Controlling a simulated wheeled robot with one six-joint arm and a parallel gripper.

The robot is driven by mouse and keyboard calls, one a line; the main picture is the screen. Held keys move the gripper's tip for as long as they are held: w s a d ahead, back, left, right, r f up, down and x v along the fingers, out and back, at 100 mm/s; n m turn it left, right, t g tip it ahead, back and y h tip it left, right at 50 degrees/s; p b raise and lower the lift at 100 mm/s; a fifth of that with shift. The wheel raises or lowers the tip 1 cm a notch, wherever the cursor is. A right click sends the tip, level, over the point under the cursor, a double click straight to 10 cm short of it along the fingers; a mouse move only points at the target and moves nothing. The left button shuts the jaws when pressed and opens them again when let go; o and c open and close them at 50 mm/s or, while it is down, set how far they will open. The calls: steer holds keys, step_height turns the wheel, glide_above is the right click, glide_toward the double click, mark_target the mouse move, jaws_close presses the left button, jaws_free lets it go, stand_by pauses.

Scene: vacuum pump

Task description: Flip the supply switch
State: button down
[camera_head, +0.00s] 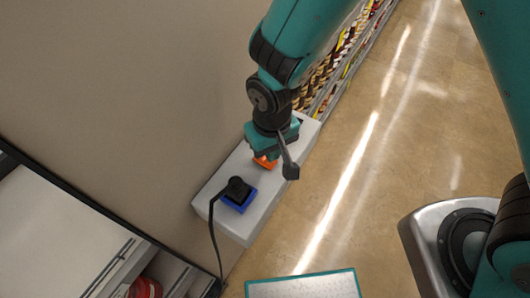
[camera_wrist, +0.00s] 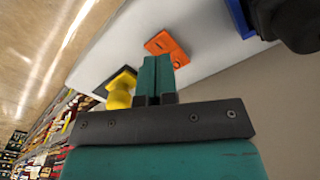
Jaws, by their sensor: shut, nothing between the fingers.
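A white box (camera_head: 231,224) stands against the wall and carries several fittings. An orange plate (camera_wrist: 167,47) with a dark mark at its middle is on its face, likely the supply switch; it also shows in the head view (camera_head: 266,162), partly covered by my gripper. My gripper (camera_wrist: 155,62) is shut and empty, its teal fingertips beside the lower edge of the orange plate in the wrist view. I cannot tell whether they touch it. A yellow knob (camera_wrist: 118,97) on a dark base is left of the fingers.
A black plug (camera_head: 238,188) with a hanging cable (camera_head: 214,245) sits in a blue socket (camera_head: 239,207) on the box. Shelves with goods (camera_head: 340,70) stand beyond the box.

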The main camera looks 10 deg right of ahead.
steer(key=shift+r+p, duration=1.6)
steer(key=shift+r, duration=0.7)
steer(key=shift+f, duration=0.1)
